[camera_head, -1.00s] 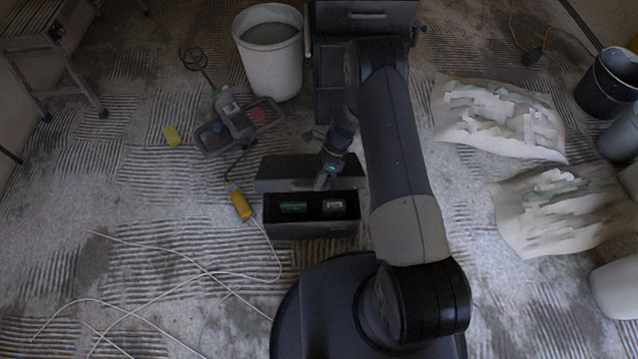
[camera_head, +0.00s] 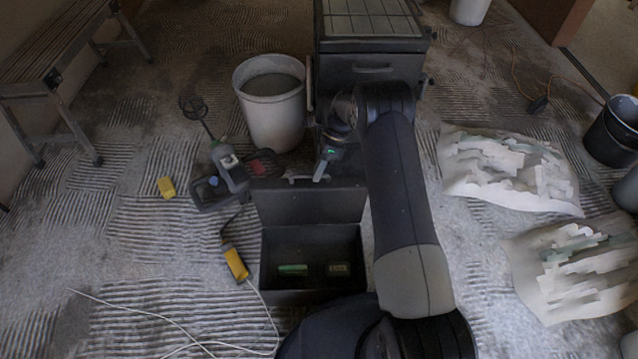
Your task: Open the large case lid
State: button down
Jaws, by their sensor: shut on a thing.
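The large case (camera_head: 312,297) is a dark box on the floor in front of my base. Its lid (camera_head: 310,207) stands up wide open at the back, hinged along the far rim. Inside the case lie a green item (camera_head: 293,269) and a small pale-labelled item (camera_head: 338,269). My gripper (camera_head: 318,178) is at the lid's top edge, right of the middle, shut on the lid. The fingertips are small and partly hard to make out.
A white bucket (camera_head: 272,110) stands behind the case, beside a dark cabinet (camera_head: 372,62). Crumpled sheets (camera_head: 508,165) lie right. A cable crosses the floor at front left.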

jog(key=shift+w+d+f+b, duration=0.1)
jog(key=shift+w+f+b, duration=0.2)
jog(key=shift+w+f, duration=0.35)
jog(key=shift+r, duration=0.1)
jog(key=c, duration=1.7)
grip_release()
jog(key=shift+c, duration=0.2)
jog(key=shift+o, duration=1.4)
jog(key=shift+w, duration=0.1)
jog(key=shift+r, duration=0.1)
jog(key=p+v, duration=0.2)
jog(key=v, duration=0.9)
jog(key=shift+w, duration=0.1)
